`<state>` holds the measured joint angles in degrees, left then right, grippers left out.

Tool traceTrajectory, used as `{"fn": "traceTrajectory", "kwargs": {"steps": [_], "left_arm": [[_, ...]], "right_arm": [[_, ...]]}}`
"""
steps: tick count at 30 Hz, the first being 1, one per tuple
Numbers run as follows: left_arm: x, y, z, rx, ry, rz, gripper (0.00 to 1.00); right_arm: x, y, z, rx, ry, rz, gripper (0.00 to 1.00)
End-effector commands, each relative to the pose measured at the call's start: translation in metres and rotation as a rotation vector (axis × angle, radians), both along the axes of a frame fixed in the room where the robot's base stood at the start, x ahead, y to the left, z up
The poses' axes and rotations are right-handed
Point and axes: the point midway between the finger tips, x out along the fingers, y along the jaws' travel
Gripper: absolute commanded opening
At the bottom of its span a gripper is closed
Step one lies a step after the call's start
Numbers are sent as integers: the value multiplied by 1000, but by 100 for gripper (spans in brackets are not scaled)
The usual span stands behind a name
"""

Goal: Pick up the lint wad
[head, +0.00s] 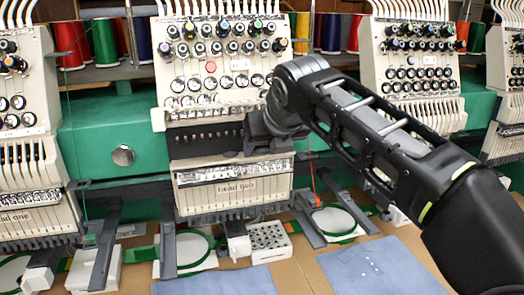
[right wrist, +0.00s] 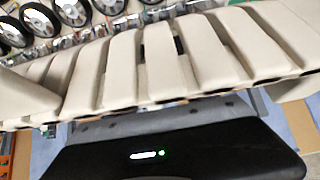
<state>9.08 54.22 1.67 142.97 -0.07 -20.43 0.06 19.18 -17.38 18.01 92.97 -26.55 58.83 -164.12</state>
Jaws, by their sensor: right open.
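I cannot make out the lint wad in either view. My right arm reaches in from the right in the head view, and its gripper (head: 262,136) is at the front of the middle machine head, labelled "head two" (head: 232,190). The gripper is open, beside the dark slot below the row of cream levers, and hides part of it. I cannot tell whether it touches the head. In the right wrist view, the dark gripper body (right wrist: 175,155) with a green light sits close under the cream levers (right wrist: 160,65). Its fingertips are hidden there. My left gripper is out of view.
Machine head one (head: 30,190) stands at the left, and another head (head: 410,75) stands behind my arm. Green hoops (head: 185,250), a white perforated box (head: 268,241) and blue cloth (head: 375,268) lie below. Thread spools (head: 105,42) line the back.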

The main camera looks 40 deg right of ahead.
Motion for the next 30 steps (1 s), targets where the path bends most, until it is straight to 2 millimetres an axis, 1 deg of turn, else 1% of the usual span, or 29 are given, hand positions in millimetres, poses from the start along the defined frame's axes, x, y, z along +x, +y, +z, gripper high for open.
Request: {"fn": "traceTrajectory", "kwargs": {"steps": [15,30], "left_arm": [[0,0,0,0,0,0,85],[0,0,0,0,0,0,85]], "right_arm": [[0,0,0,0,0,0,55],[0,0,0,0,0,0,14]]}}
